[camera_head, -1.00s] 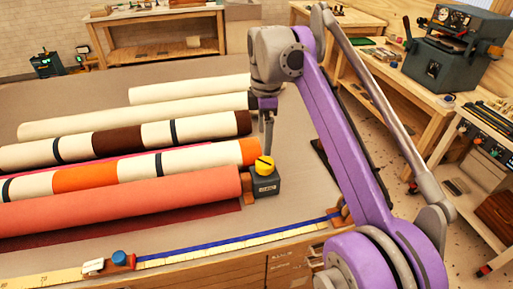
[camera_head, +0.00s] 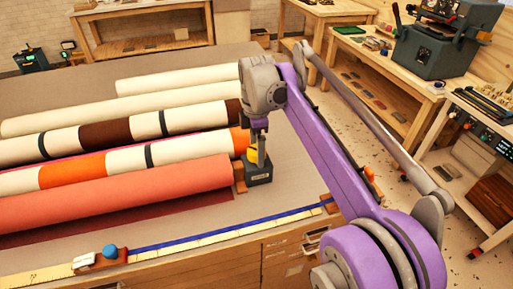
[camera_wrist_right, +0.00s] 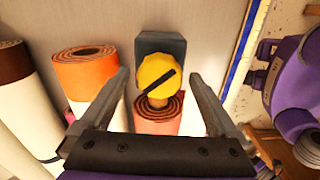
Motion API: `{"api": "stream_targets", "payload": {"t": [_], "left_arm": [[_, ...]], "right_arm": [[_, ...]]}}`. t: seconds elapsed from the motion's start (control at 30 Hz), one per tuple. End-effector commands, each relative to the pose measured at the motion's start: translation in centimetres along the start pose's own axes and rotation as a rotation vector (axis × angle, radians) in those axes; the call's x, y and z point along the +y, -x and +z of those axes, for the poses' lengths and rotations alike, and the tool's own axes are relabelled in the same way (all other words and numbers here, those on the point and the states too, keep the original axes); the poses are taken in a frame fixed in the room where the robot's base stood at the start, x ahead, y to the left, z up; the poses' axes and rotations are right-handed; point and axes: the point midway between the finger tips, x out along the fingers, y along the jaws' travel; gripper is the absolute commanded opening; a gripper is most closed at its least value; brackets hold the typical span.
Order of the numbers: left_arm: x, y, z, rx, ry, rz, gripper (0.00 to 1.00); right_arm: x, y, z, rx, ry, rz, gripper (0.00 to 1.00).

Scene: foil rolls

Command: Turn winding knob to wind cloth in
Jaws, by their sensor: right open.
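The winding knob (camera_wrist_right: 157,76) is a round yellow knob with a black slot, on top of a dark grey box (camera_head: 259,172) at the end of the coral-red cloth roll (camera_head: 120,192). In the head view the knob is mostly hidden by my right gripper (camera_head: 258,146), which points down over it. In the right wrist view my right gripper's fingers (camera_wrist_right: 159,92) are apart on either side of the knob, with gaps and no visible contact. The roll's spiral end (camera_wrist_right: 158,108) shows just below the knob. My left gripper is not in view.
Several cream, brown and orange rolls (camera_head: 110,132) lie behind the coral one on the table. A blue-and-yellow measuring strip (camera_head: 220,226) with a blue-knobbed slider (camera_head: 109,253) runs along the front edge. Workbenches and a grey machine (camera_head: 440,42) stand at the right, beyond open floor.

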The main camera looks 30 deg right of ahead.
Motion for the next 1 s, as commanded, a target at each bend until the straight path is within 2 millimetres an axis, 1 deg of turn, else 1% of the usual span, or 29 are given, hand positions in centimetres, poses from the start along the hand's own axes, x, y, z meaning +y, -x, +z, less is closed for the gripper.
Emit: {"api": "stream_targets", "payload": {"t": [0.17,0.2,0.37,0.4,0.47,0.6,0.67,0.87,1.0], "left_arm": [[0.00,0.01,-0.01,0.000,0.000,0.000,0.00],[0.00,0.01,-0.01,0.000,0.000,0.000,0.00],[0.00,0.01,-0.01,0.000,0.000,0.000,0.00],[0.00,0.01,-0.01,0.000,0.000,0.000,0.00],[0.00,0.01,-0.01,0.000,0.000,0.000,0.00],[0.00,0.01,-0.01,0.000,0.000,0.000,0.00],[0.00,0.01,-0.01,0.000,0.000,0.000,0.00],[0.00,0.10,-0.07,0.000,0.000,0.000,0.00],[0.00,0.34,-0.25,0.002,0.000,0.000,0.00]], "right_arm": [[0.00,0.02,-0.01,0.000,0.000,0.000,0.96],[0.00,0.02,-0.01,0.000,0.000,0.000,0.92],[0.01,0.03,-0.01,0.000,0.000,0.000,0.64],[0.01,0.03,-0.01,0.000,0.000,0.000,0.56],[0.01,0.04,-0.01,0.000,0.000,0.000,0.46],[0.01,0.04,-0.01,0.000,0.000,0.000,0.20],[0.01,0.04,-0.01,0.000,0.000,0.000,0.10],[0.01,0.07,-0.01,0.000,-0.014,0.000,0.10],[0.01,0.12,-0.01,0.000,-0.055,0.000,0.10]]}}
